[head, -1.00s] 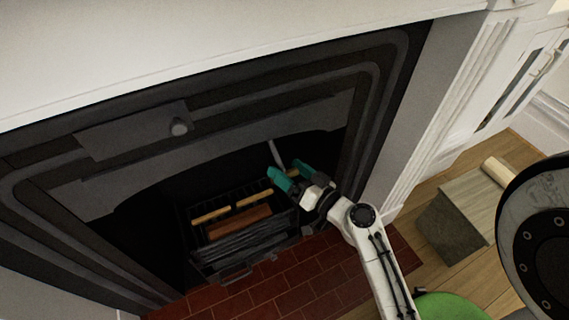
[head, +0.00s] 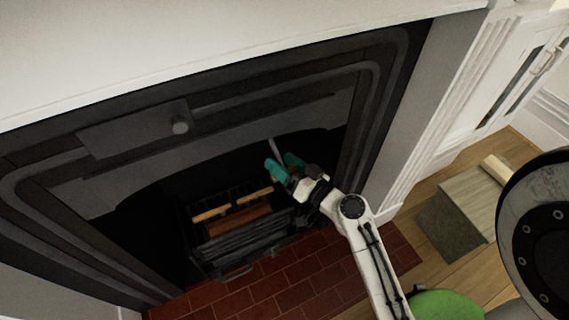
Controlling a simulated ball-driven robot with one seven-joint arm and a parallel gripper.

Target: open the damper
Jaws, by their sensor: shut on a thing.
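A thin pale rod (head: 273,149) hangs down inside the dark fireplace opening, near its right side; I take it for the damper handle. My gripper (head: 281,167), with teal fingertips, is at the rod's lower end. Its fingers are shut on the rod, and they hide the lower part. The damper plate itself is not visible up in the dark opening.
A black grate (head: 240,240) with several logs stands in the opening, below and left of my gripper. Red hearth tiles (head: 270,290) lie in front. The dark surround (head: 365,130) is close on the right.

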